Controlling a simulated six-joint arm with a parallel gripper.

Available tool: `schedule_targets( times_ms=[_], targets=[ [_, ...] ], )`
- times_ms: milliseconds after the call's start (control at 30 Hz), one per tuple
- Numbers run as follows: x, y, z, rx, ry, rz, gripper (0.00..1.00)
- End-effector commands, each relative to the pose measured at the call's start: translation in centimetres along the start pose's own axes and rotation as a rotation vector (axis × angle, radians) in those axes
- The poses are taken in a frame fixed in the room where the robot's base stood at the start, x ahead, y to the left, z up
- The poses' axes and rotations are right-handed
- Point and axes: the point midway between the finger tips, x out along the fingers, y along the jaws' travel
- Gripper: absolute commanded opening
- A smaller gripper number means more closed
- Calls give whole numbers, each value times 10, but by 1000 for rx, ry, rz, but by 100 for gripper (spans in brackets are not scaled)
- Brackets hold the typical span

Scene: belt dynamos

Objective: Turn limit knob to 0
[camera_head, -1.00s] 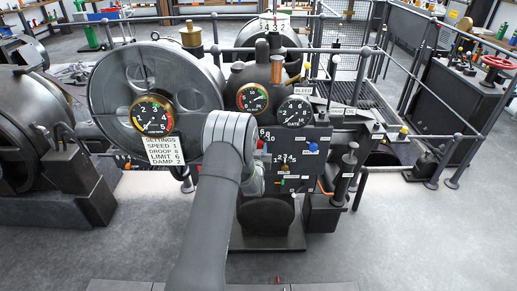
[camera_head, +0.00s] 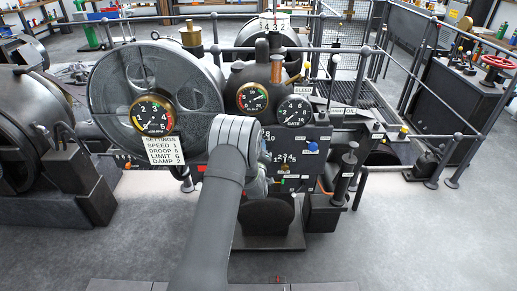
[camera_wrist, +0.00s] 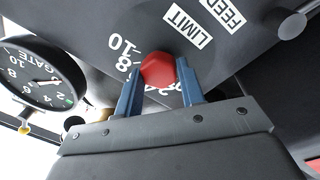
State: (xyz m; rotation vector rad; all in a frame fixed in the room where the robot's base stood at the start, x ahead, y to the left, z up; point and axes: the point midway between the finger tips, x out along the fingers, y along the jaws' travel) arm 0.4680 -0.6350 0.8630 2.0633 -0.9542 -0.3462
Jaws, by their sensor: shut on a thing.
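The limit knob (camera_wrist: 158,70) is a red round knob in the wrist view, on a dark panel beside the white LIMIT label (camera_wrist: 188,27). Numbers 10 and 8 show at its left, and others are partly hidden behind my fingers. My gripper (camera_wrist: 160,85) has its two blue fingers on either side of the red knob, shut on it. The knob's pointer position cannot be made out. In the head view my arm hides the knob and gripper; the dark control panel (camera_head: 316,150) shows to their right. A settings card (camera_head: 164,150) reads SPEED 1, DROOP 8, LIMIT 6, DAMP 2.
A GATE gauge (camera_wrist: 40,75) is at the left in the wrist view, and a FEED label (camera_wrist: 222,12) is near the top. A blue knob (camera_head: 313,146) is on the panel. A large wheel (camera_head: 115,75) stands left of my arm. Railings (camera_head: 452,150) stand at right.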

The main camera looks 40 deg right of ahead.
Motion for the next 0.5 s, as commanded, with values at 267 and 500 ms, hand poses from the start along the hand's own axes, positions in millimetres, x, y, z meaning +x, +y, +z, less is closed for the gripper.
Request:
schedule_targets(
  times_ms=[267, 500],
  targets=[
    [0, 1, 0, -153, 15, 0, 13],
    [0, 1, 0, -214, 21, -1, 13]
  ],
)
